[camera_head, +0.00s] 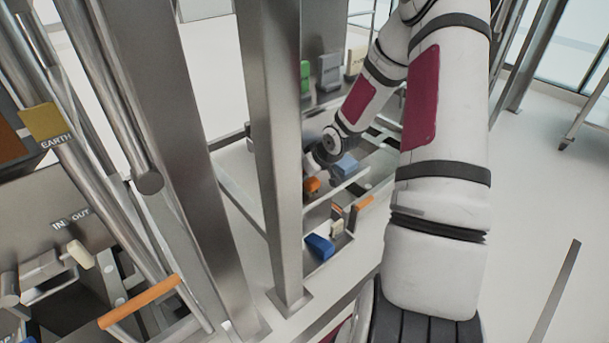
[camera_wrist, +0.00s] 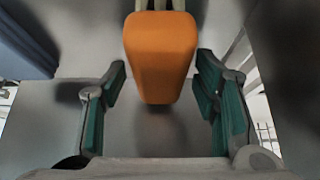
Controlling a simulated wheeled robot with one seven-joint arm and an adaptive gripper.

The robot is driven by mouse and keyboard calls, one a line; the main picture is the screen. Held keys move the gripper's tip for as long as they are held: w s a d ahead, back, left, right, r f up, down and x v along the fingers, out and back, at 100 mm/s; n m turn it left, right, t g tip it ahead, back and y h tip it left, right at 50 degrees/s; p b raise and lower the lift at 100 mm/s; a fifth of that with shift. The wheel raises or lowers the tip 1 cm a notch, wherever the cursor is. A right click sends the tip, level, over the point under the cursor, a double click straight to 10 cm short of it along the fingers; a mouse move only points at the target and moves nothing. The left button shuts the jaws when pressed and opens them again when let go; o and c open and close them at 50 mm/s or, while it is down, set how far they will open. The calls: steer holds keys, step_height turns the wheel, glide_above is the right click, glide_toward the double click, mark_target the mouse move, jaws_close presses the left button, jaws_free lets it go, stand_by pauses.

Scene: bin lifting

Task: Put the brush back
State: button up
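An orange block-shaped part (camera_wrist: 160,50), which may be the brush's handle, is at the upper middle of the wrist view. The fingers have teal pads and stand apart, so my gripper is open. In the head view an orange piece (camera_head: 312,184) shows just below the end of my arm, in the rack behind the steel post. Bristles are not visible, so I cannot tell for sure that it is the brush.
A steel post (camera_head: 278,150) stands left of my arm. Blue (camera_head: 320,247) and light blue (camera_head: 345,166) pieces sit in the rack near the orange piece. A dark blue part (camera_wrist: 25,45) is at the wrist view's upper left. Open floor (camera_head: 545,190) lies to the right.

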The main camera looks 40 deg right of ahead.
steer(key=p+v, duration=0.6)
steer(key=v, duration=0.6)
steer(key=shift+r, duration=0.15)
steer(key=shift+s, duration=0.1)
stand_by(0.4)
